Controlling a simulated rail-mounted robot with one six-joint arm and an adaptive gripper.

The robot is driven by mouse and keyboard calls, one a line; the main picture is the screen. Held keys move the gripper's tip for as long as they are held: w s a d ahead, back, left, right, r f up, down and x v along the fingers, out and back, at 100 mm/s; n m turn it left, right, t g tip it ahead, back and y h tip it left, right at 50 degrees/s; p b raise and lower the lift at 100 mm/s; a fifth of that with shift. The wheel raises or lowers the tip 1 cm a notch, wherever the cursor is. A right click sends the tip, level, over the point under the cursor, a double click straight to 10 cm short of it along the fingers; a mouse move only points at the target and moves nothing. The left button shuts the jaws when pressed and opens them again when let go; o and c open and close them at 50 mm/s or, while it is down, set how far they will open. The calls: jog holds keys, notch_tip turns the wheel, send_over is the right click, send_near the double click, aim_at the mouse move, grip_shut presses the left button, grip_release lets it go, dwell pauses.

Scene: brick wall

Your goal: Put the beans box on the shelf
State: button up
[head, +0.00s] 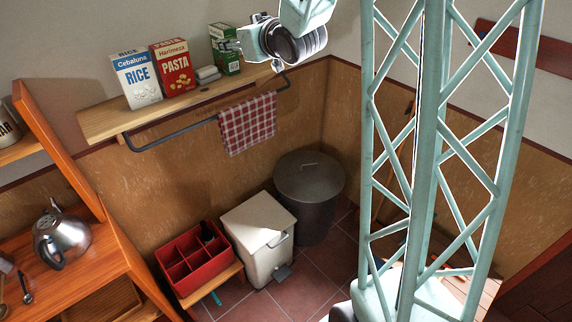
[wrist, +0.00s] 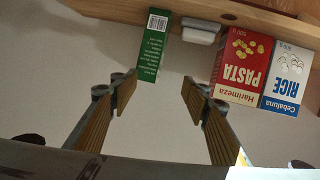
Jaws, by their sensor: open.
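A green box (head: 224,48) stands upright on the wooden wall shelf (head: 190,104), towards its right end. I take it for the beans box, but its name is not readable. In the wrist view the green box (wrist: 152,45) shows a narrow side with a barcode, and the picture is upside down. My gripper (wrist: 158,92) is open with nothing between its fingers. The box lies beyond the fingertips, nearer the left finger in that view, with a visible gap. In the head view my gripper (head: 244,42) is just right of the box.
A white rice box (head: 136,80), a red pasta box (head: 173,69) and a small pale item (head: 207,74) stand left of the green box. A checked towel (head: 248,124) hangs from the rail below. A bin (head: 309,190) and a red crate (head: 195,286) are lower down.

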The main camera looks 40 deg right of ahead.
jog(key=s+a+g, duration=0.3)
jog(key=s+a, duration=0.3)
jog(key=s, duration=1.2)
jog(key=s+a+g, duration=0.4)
jog(key=s+a, duration=0.3)
jog(key=s, duration=1.1)
jog(key=s+a+g, duration=0.3)
jog(key=s+a, duration=0.4)
jog(key=s, duration=1.1)
jog(key=shift+s+a+r+m+g+y, duration=0.15)
jog(key=shift+s+a+m+g+y, duration=0.15)
jog(key=shift+m+g, duration=0.1)
jog(key=shift+o, duration=0.3)
jog(key=shift+w+d, duration=0.1)
jog(key=shift+w, duration=0.05)
